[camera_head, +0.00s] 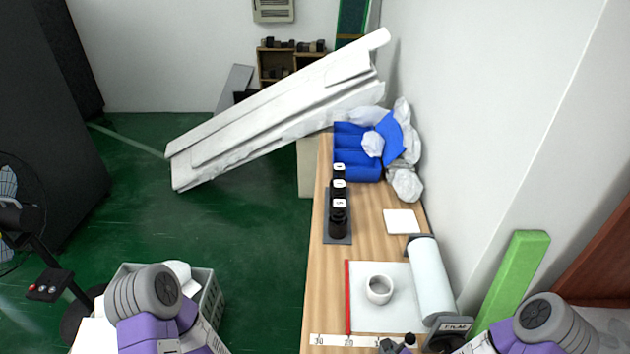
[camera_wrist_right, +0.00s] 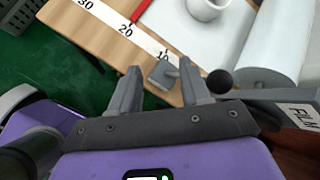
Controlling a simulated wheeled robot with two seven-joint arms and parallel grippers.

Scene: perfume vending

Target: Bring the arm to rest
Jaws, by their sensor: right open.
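My right gripper (camera_wrist_right: 160,68) is open in the right wrist view, its two grey fingers spread over the near edge of the wooden table (camera_wrist_right: 104,45). A small grey block (camera_wrist_right: 163,74) shows between the fingers; I cannot tell whether it touches them. A black ball (camera_wrist_right: 220,82) is just right of the right finger. In the head view my right arm (camera_head: 540,325) comes in at the bottom right. My left arm (camera_head: 155,310) shows at the bottom left, but its gripper is not in view.
A white cup (camera_head: 379,289) stands on a white sheet (camera_head: 360,323) near a film roll (camera_head: 430,278). Several black bottles stand on a dark tray (camera_head: 337,240). Blue trays (camera_head: 358,165) lie farther back. A grey crate (camera_head: 208,300) is left of the table. A wall bounds the right.

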